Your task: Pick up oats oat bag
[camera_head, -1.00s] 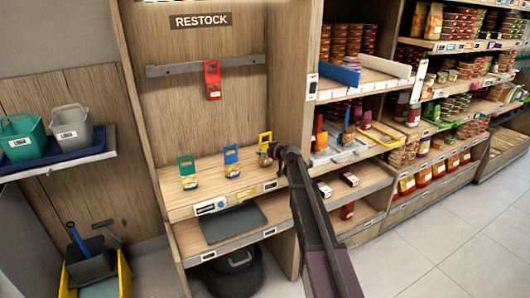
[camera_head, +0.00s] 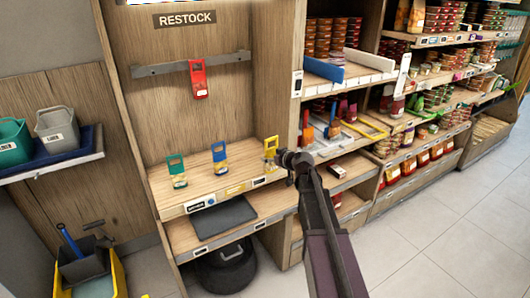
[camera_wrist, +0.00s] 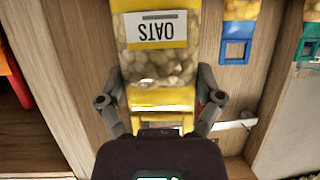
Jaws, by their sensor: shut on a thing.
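The oats bag (camera_wrist: 158,62) is clear with a yellow top and bottom band, and its white OATS label reads upside down in the wrist view. My gripper (camera_wrist: 160,112) is shut on its yellow handle end, one finger on each side. In the head view the yellow-handled oats bag (camera_head: 270,148) is at the right end of the wooden shelf, with my gripper (camera_head: 284,158) at its right side. Whether its base touches the shelf cannot be told.
A blue-handled bag (camera_head: 220,158) and a green-handled bag (camera_head: 177,172) stand to the left on the shelf (camera_head: 200,192). A red-handled bag (camera_head: 197,80) hangs on the rail (camera_head: 160,70). A wooden upright (camera_head: 284,75) stands close behind my gripper.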

